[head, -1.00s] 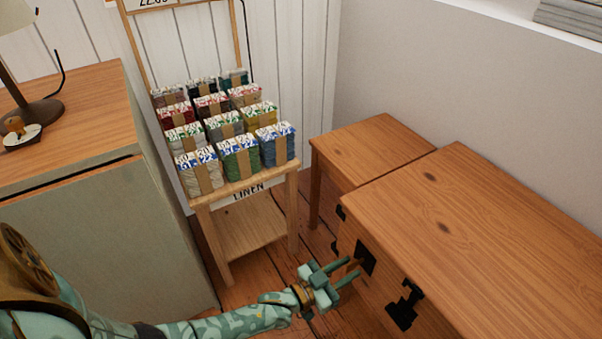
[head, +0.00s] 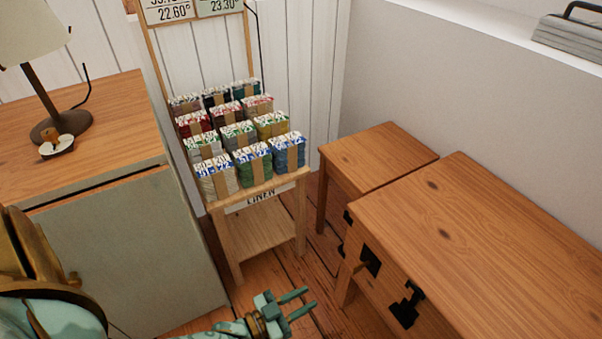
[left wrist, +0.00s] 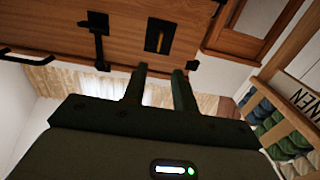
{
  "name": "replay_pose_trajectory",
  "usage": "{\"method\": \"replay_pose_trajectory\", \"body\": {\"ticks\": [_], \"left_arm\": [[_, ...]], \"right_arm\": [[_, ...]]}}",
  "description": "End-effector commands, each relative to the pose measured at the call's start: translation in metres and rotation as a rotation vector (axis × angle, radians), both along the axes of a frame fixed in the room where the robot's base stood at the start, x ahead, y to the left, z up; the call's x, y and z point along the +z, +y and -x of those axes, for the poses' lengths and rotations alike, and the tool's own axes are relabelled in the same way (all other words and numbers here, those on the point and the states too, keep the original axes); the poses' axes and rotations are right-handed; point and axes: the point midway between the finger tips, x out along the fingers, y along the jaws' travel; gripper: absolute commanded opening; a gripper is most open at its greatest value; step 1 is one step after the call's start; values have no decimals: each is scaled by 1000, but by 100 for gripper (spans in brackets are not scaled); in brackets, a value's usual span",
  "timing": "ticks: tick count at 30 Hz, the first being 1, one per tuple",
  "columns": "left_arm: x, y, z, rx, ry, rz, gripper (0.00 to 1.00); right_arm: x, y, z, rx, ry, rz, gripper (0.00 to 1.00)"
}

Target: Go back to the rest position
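My left gripper (head: 297,304) is in the lower middle of the head view, over the plank floor and left of the wooden chest. Its two fingers are apart with nothing between them. In the left wrist view the fingers (left wrist: 160,85) also stand apart and empty, with the chest front beyond them. My right gripper is not in view.
The wooden chest (head: 480,210) with black latches (head: 407,304) stands at right, beside a smaller wooden table (head: 375,155). A stand (head: 262,235) marked LINEN holds several banded bundles. A grey-green cabinet (head: 120,250) with a lamp (head: 40,80) is at left. Floor shows between them.

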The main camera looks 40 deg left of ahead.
Motion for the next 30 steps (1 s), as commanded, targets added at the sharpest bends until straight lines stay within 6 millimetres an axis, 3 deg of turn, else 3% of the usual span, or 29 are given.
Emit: {"method": "replay_pose_trajectory", "body": {"ticks": [11, 14, 19, 23, 27, 30], "left_arm": [[-2, -1, 0, -2, 10, -6, 28], [-19, -2, 1, -11, 81, -72, 28], [-68, 2, 5, -18, 347, -328, 28], [-116, 16, 63, -13, 672, -552, 28], [-144, 37, 165, -29, 1030, -748, 28], [-146, 47, 233, -51, 1220, -832, 28]], "right_arm": [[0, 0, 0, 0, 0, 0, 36], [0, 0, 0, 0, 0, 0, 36], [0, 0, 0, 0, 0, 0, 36], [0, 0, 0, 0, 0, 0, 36], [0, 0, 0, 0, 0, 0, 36], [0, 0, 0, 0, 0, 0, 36]]}}
